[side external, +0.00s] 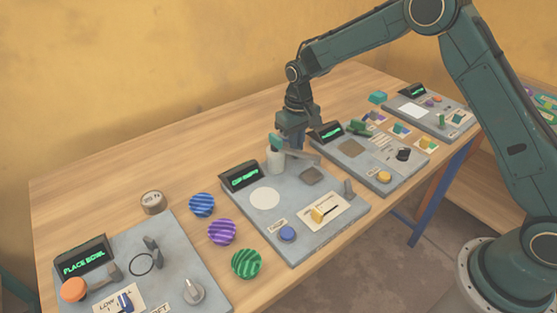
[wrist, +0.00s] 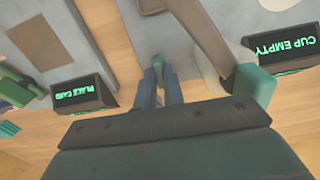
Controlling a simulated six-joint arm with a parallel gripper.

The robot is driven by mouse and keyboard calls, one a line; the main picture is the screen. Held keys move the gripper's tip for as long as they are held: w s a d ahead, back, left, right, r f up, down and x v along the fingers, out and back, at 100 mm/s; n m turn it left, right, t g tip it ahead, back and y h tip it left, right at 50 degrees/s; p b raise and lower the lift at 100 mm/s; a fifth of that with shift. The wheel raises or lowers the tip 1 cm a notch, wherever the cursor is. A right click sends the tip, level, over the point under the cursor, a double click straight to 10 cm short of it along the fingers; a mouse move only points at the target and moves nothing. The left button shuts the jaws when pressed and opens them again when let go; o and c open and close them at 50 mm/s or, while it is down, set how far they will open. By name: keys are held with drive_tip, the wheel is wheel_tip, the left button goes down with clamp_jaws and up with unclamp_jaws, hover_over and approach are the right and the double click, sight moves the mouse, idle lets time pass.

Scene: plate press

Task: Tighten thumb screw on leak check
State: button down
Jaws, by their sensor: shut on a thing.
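My gripper (side external: 292,137) is over the back edge of the panel whose display reads CUP EMPTY (side external: 245,176). In the wrist view its two dark blue fingers (wrist: 160,82) point down between the CUP EMPTY and PLACE CARD displays. A grey lever arm (wrist: 205,35) with a teal end (wrist: 256,83) lies just right of the fingers. I can read no "leak check" label.
The PLACE CARD panel (side external: 352,155) and another panel (side external: 432,108) stand to the right. The PLACE BOWL panel (side external: 190,260) is at front left. A white cylinder (side external: 275,160) stands beside my gripper.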

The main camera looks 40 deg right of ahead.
drive_tip(key=shift+m, duration=0.4)
drive_tip(key=m, duration=0.3)
drive_tip(key=shift+m, duration=0.3)
drive_tip(key=m, duration=0.4)
drive_tip(key=shift+m, duration=0.3)
drive_tip(key=m, duration=0.8)
drive_tip(key=shift+m, duration=0.4)
drive_tip(key=c, duration=1.5)
unclamp_jaws()
drive_tip(key=shift+r, duration=0.1)
